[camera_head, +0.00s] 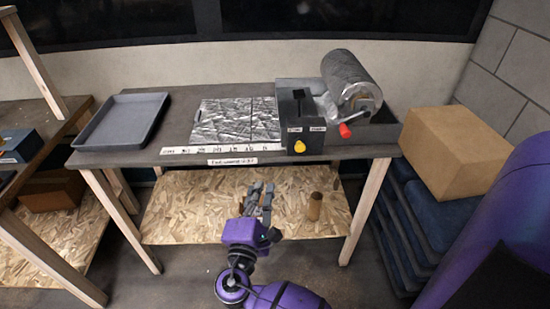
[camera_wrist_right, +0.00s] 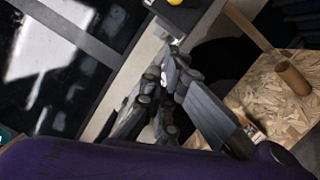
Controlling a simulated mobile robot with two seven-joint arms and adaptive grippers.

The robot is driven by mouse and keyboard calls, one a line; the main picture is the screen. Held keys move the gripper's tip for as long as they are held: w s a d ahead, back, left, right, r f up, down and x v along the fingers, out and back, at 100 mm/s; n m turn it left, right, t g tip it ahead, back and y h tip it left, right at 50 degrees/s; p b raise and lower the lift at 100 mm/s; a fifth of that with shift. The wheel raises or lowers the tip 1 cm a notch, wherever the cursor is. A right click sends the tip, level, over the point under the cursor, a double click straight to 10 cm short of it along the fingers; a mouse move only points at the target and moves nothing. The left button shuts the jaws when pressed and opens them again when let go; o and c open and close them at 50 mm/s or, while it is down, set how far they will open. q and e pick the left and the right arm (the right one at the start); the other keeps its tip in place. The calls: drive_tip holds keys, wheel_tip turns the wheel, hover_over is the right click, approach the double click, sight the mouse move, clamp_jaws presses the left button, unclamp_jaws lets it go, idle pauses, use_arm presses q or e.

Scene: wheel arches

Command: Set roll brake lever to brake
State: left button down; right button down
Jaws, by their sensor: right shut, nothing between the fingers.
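A dark control box (camera_head: 303,110) stands at the right of the workbench (camera_head: 225,161). It has a slot in its upper face and two small white labels too small to read. A yellow knob (camera_head: 300,147) is at its front, below the labels; it also shows at the top of the right wrist view (camera_wrist_right: 175,2). A red-tipped handle (camera_head: 345,131) sticks out by the foil roll (camera_head: 350,78). I cannot tell which one is the brake lever. My right gripper (camera_head: 261,187) is shut and empty, in front of and below the bench edge, apart from both. My left gripper is not in view.
A foil sheet (camera_head: 235,120) lies on the bench, with a grey tray (camera_head: 122,121) at its left. A brown cylinder (camera_head: 315,206) stands on the lower wooden shelf (camera_head: 180,220). A cardboard box (camera_head: 460,145) sits on blue stacked items at the right.

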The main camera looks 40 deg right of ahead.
sight(302, 149)
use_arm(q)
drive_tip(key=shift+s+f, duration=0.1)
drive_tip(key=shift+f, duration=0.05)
use_arm(e)
drive_tip(key=shift+w, duration=0.15)
